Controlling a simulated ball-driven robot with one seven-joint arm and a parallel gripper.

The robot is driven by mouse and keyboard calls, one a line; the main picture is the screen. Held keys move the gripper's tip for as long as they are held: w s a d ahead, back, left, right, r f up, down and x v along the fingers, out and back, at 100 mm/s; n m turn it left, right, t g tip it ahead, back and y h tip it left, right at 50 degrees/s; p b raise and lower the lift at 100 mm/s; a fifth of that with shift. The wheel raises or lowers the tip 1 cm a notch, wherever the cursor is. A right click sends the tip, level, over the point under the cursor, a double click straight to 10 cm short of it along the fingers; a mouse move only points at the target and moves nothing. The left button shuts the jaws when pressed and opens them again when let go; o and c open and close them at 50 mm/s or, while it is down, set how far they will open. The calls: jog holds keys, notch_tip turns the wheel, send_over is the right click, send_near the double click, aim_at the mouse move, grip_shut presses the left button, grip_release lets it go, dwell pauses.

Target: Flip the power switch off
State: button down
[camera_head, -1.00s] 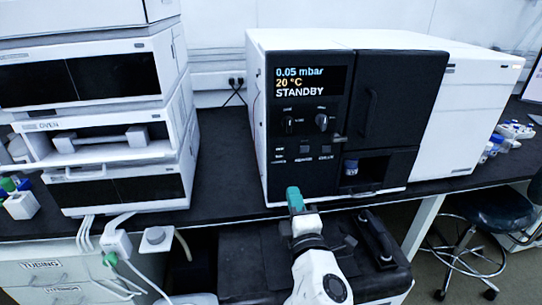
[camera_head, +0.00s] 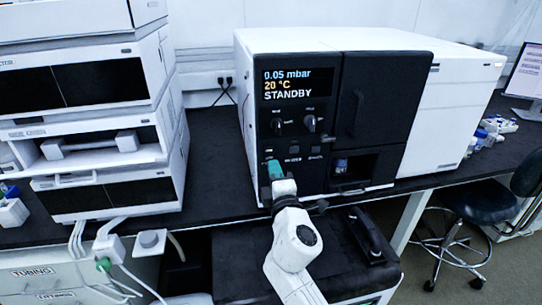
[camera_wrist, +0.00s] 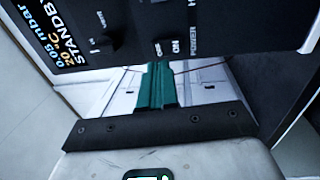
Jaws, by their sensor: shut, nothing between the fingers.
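The instrument (camera_head: 330,60) is a white and black box; its display (camera_head: 287,84) reads 0.05 mbar, 20 °C, STANDBY. Its black control panel (camera_head: 300,150) has two dark knobs, small labels and controls below them. In the wrist view the panel (camera_wrist: 235,20) appears turned, with the words ON and POWER just beyond my fingers.
A stack of white modules (camera_head: 95,110) stands on the black bench (camera_head: 215,160) to the left. An open bay with a blue-capped vial (camera_head: 341,166) is right of my gripper. A stool (camera_head: 480,215) stands at the right.

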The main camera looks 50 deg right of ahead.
aim_at(268, 150)
jog(key=shift+x, duration=2.35)
jog(key=shift+r+p, duration=0.1)
jog(key=shift+p, duration=0.2)
jog(key=p, duration=0.2)
jog(key=r+p, duration=0.1)
jog(key=p, duration=0.1)
jog(key=shift+w+d+r+g, duration=0.1)
jog(key=shift+w+g, duration=0.1)
jog(key=shift+g, duration=0.1)
jog(key=shift+f, duration=0.35)
